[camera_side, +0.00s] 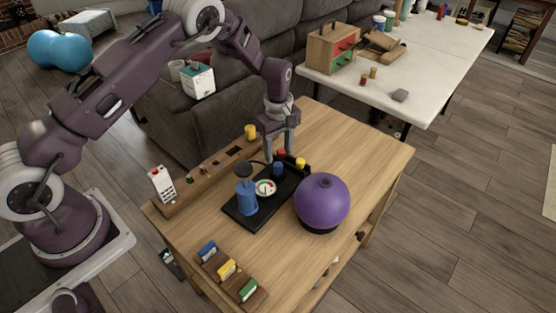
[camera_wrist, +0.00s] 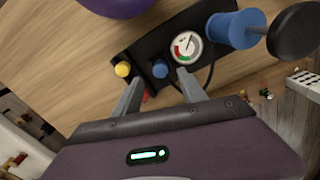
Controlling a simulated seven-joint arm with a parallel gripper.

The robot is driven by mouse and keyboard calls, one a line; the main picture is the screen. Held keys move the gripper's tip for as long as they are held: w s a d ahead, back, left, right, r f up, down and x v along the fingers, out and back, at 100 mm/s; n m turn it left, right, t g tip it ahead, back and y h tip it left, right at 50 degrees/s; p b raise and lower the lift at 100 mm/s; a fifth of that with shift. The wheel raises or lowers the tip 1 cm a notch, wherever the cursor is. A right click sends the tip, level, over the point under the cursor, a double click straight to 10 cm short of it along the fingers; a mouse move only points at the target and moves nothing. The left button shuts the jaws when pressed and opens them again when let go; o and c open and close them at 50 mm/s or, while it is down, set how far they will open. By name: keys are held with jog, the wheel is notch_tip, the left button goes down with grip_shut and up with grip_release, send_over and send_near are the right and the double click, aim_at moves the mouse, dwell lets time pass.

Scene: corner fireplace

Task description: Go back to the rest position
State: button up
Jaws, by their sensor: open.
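My gripper (camera_side: 280,150) is open and empty, pointing down at the far end of a black board (camera_side: 238,216) on the wooden table. In the wrist view its two fingers (camera_wrist: 160,88) stand apart, near a blue button (camera_wrist: 160,69) and a yellow button (camera_wrist: 122,69). A red button (camera_side: 282,153) shows by the fingers in the side view; in the wrist view it is mostly hidden. Whether the fingers touch anything, I cannot tell. The board also carries a round gauge (camera_side: 265,188) and a blue pump with a black knob (camera_side: 246,195).
A purple ball (camera_side: 322,200) sits right of the board. A wooden strip (camera_side: 208,178) with a yellow knob (camera_side: 250,132) and a white box (camera_side: 162,184) lie left. A rack of small coloured boxes (camera_side: 230,276) stands at the front. A grey sofa (camera_side: 180,120) is behind. The table's right side is clear.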

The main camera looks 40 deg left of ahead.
jog(key=s+d+r+m+t, duration=0.1)
jog(key=s+r+m, duration=0.3)
jog(key=r, duration=0.9)
jog(key=s+d+r+m+t, duration=0.15)
jog(key=s+r, duration=0.45)
jog(key=r, duration=0.6)
jog(key=s+r+m+t, duration=0.2)
jog(key=s+r+m, duration=0.3)
jog(key=s+r, duration=0.45)
jog(key=s+f+m, duration=0.1)
jog(key=s+m, duration=0.1)
jog(key=s, duration=0.5)
jog(key=s+f+m+t, duration=0.1)
jog(key=s+f+m, duration=0.1)
jog(key=s, duration=0.6)
jog(key=shift+a+m, duration=0.25)
jog(key=shift+m, duration=0.1)
